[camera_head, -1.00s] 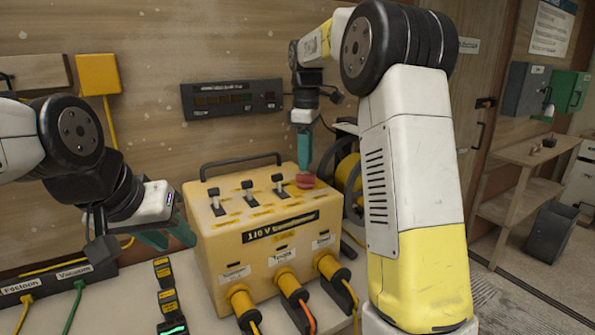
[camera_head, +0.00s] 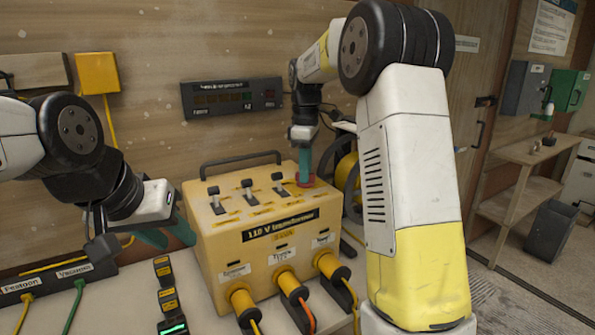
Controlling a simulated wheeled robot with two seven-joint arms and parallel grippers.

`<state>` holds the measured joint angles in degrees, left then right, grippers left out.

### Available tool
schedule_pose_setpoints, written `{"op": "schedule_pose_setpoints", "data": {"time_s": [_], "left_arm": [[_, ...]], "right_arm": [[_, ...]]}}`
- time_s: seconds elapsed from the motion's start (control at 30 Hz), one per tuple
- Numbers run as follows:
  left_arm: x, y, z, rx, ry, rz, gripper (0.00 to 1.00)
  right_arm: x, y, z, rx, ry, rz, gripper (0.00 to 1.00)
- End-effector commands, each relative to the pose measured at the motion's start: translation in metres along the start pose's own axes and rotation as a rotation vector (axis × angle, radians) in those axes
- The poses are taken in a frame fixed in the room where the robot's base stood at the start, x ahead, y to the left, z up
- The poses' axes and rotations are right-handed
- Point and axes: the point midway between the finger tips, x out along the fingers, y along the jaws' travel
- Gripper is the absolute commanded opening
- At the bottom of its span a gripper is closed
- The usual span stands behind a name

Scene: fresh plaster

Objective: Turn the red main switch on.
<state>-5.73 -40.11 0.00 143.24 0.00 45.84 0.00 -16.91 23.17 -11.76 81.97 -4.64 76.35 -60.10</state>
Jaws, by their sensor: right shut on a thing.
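The red main switch (camera_head: 308,183) sits at the back right of the top of the yellow 110 V transformer box (camera_head: 222,237). My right gripper (camera_head: 304,177) points down from above, its green fingers shut on the red switch. The fingers hide much of the switch, so its exact angle is hard to tell. My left gripper (camera_head: 166,236) hangs left of the box, its green fingers spread and empty, apart from the box.
Three black toggle levers (camera_head: 248,188) stand on the box top. Plugs with cables (camera_head: 285,277) come out of its front. A power strip (camera_head: 60,277) lies at left.

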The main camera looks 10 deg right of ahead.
Motion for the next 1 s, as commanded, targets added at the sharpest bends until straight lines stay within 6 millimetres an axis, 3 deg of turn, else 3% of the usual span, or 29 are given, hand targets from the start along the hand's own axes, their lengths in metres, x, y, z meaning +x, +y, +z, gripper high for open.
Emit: {"op": "schedule_pose_setpoints", "data": {"time_s": [0.37, 1.0], "left_arm": [[0.0, 0.0, 0.0, 0.0, 0.0, 0.0, 0.36], [0.0, 0.0, 0.0, 0.0, 0.0, 0.0, 0.36]], "right_arm": [[-0.0007, 0.0003, 0.0001, 0.094, 0.001, 0.001, 0.0], [-0.0012, 0.0005, 0.0004, 0.66, 0.001, 0.002, 0.0]]}}
